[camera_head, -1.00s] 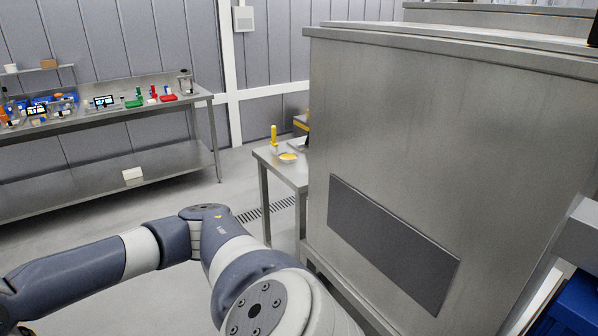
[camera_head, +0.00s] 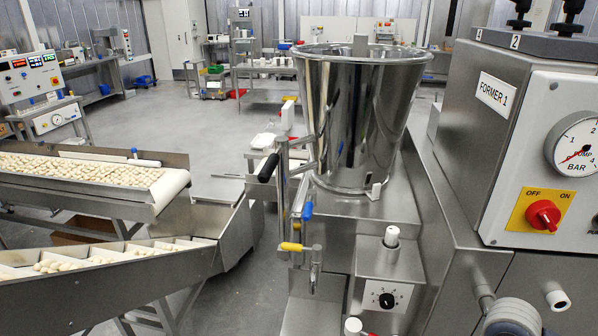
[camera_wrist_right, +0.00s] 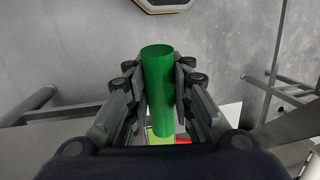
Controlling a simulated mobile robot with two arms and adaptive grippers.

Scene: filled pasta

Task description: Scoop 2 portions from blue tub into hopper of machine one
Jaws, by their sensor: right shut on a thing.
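The metal hopper (camera_head: 360,115) is a shiny, wide-mouthed cone on the machine in the middle of the head view. The machine's label to its right reads FORMER 1 (camera_head: 496,94). I see no blue tub. In the wrist view my right gripper (camera_wrist_right: 161,95) is shut on a green cylindrical handle (camera_wrist_right: 158,80), with a finger on each side. What the handle belongs to is hidden. Neither gripper shows in the head view, so I cannot tell how far the right one is from the hopper.
A control panel with a red knob (camera_head: 543,215) and a pressure gauge (camera_head: 578,148) stands right of the hopper. Levers with blue and yellow grips (camera_head: 291,247) stick out at its left. A conveyor of pasta pieces (camera_head: 85,172) lies farther left. Open floor (camera_head: 200,130) lies behind.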

